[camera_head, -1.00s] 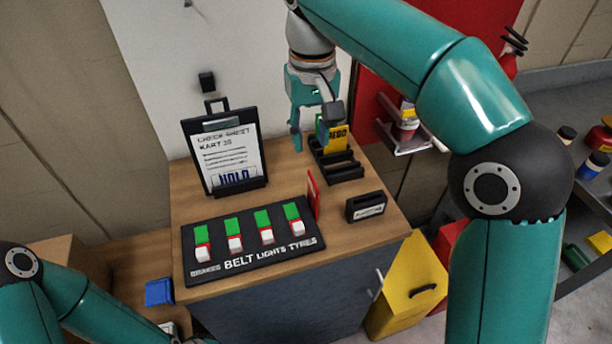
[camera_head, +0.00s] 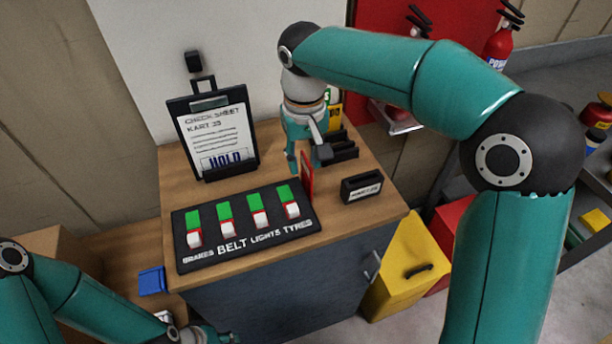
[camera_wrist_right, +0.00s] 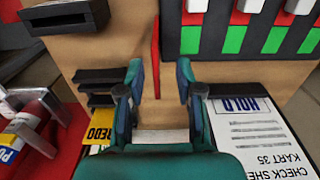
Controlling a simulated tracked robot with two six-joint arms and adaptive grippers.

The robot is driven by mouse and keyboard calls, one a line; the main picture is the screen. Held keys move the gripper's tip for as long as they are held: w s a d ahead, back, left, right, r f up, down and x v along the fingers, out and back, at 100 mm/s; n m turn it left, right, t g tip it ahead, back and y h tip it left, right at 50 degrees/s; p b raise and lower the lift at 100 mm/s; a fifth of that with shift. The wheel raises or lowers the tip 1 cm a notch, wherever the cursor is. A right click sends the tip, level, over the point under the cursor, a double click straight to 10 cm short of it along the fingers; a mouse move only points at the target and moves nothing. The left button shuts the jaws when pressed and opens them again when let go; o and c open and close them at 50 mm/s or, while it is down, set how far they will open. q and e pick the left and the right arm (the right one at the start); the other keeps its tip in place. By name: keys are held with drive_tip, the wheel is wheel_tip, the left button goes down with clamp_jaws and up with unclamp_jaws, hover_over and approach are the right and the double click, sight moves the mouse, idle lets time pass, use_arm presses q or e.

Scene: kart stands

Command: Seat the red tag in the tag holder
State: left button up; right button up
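The red tag (camera_head: 308,182) stands upright and thin on the wooden top, close to the right end of the switch board. My right gripper (camera_head: 307,162) is open above and behind it, fingers pointing down. In the right wrist view, the red tag (camera_wrist_right: 155,55) shows edge-on beyond the gap between the open fingers (camera_wrist_right: 159,78); nothing is gripped. A small black slotted block (camera_head: 361,188) with a white label, apparently the tag holder, stands to the tag's right; its slot looks empty in the wrist view (camera_wrist_right: 62,18). Only part of my left gripper (camera_head: 216,335) shows at the bottom edge.
A switch board (camera_head: 244,224) with several green-and-white switches lies in front. A clipboard (camera_head: 212,130) marked HOLD stands at left. A black slotted rack (camera_head: 344,150) with a yellow card (camera_head: 335,117) is partly hidden behind my right gripper. A yellow box (camera_head: 405,275) stands below right.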

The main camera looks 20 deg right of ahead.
sight(307, 173)
wheel_tip(307, 173, down, 4)
drive_tip(key=shift+s+d+f, duration=0.1)
drive_tip(key=shift+s+d, duration=0.05)
clamp_jaws()
idle(0.4)
